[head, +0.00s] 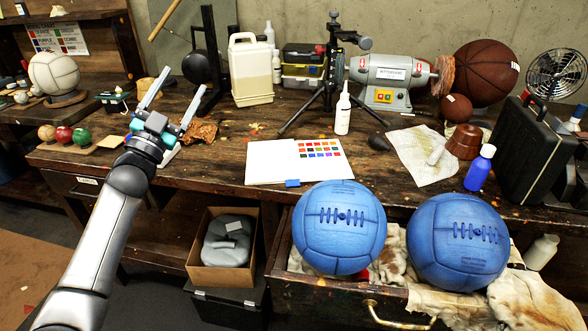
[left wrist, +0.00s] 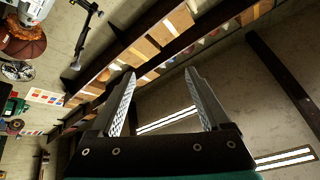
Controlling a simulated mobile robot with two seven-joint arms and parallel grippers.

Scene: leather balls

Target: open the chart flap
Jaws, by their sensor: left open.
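The chart (head: 270,165) lies flat on the workbench in the head view. Its left part is blank white and its right part shows rows of colour swatches. A small blue tab (head: 292,183) sits at its front edge, near the middle. I cannot tell where the flap's hinge is. My left gripper (head: 185,79) is above the bench to the left of the chart, well apart from it, with its fingers spread and empty. In the left wrist view my left gripper (left wrist: 160,72) points away toward shelves and wall. My right gripper is not in view.
Two blue balls (head: 339,228) (head: 458,241) sit on rags in an open drawer (head: 330,298) in front of the chart. A white bottle (head: 343,112) and black tripod (head: 327,85) stand behind it. Bench left of the chart is mostly clear, with crumpled brown leather (head: 202,132).

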